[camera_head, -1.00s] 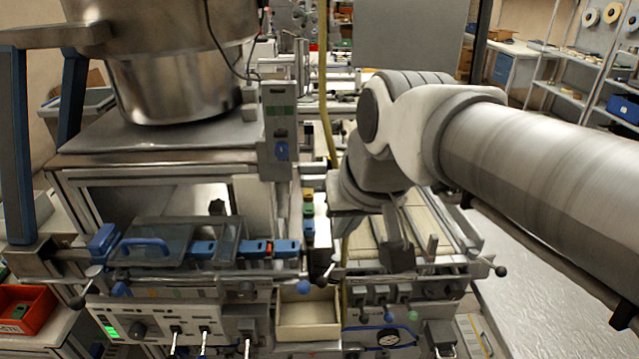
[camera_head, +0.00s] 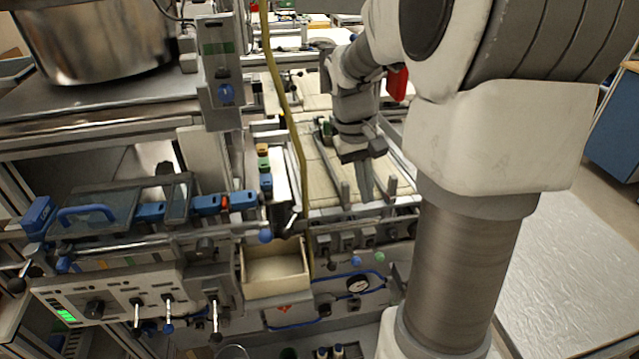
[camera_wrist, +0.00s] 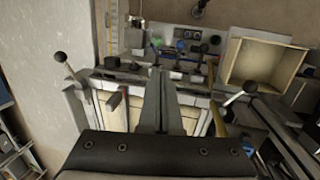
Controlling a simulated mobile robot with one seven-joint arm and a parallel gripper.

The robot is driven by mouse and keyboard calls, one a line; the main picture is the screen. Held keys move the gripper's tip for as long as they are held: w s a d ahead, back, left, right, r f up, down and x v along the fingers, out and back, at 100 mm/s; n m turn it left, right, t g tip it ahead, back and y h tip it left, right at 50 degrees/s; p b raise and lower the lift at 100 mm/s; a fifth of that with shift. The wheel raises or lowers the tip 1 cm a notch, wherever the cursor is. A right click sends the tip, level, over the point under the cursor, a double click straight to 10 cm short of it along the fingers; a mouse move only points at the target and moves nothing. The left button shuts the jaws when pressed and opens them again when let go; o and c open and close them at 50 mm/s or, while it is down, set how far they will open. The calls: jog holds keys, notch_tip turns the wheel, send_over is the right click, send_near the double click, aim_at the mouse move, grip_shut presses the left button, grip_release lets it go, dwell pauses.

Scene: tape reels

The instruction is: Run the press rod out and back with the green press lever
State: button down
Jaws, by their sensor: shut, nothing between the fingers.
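A small green knob (camera_head: 379,257) sits on the front panel below the bed, beside a blue knob (camera_head: 354,261); it looks like the green press lever. I cannot pick out the press rod with certainty. My gripper (camera_head: 367,196) points down over the pale slatted bed, behind and above the front panel and apart from the green knob. Its fingers (camera_wrist: 161,72) are together and empty in the wrist view.
An open beige box (camera_head: 277,289) stands left of the knobs. A pressure gauge (camera_head: 357,285) with blue hose lies below them. A yellow hose (camera_head: 283,95) hangs left of my arm. Several levers stand on the left panel (camera_head: 110,297). Ball-ended handles (camera_wrist: 60,57) flank the bed.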

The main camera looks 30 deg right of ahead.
aim_at(379, 254)
jog(key=shift+s+d+f, duration=0.25)
jog(key=shift+d+f, duration=0.1)
jog(key=shift+f+g, duration=0.1)
jog(key=shift+g, duration=0.2)
jog(key=b+x, duration=0.1)
jog(key=x, duration=1.2)
jog(key=shift+f+b, duration=0.4)
